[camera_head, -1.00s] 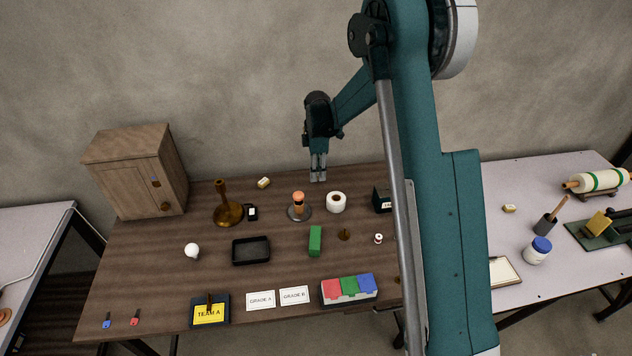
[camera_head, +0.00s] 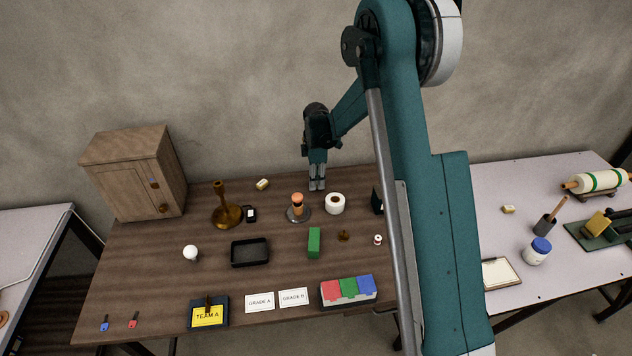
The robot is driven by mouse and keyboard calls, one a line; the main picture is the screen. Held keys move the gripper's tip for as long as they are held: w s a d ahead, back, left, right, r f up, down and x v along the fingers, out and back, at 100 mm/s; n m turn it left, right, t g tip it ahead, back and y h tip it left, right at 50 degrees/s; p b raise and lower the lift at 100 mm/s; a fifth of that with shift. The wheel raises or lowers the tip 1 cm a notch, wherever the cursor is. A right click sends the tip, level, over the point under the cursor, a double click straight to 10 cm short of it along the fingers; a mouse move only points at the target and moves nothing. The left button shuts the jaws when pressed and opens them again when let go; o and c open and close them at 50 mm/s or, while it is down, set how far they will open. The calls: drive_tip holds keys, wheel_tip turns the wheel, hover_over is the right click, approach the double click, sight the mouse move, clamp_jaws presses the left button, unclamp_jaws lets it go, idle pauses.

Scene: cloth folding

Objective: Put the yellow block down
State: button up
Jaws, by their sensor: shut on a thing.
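My gripper (camera_head: 317,185) points down over the back of the brown table, between a small pale yellow block and a white roll. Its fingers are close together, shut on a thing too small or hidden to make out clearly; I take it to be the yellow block. The fingertips are low, near the tabletop; I cannot tell whether they or the held thing touch it. The pale yellow block (camera_head: 262,184) lies apart at the back, left of my gripper.
The orange-topped item on a round base (camera_head: 297,208) and the white roll (camera_head: 335,204) stand close in front of my gripper. A wooden cabinet (camera_head: 131,180) stands at left.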

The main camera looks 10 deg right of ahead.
drive_tip(key=shift+f, duration=0.1)
drive_tip(key=o, duration=0.3)
drive_tip(key=shift+f, duration=0.1)
drive_tip(key=o, duration=0.4)
drive_tip(key=shift+o, duration=0.2)
drive_tip(key=shift+r, duration=0.2)
wheel_tip(320, 180, up, 12)
drive_tip(key=p, duration=0.1)
idle(0.7)
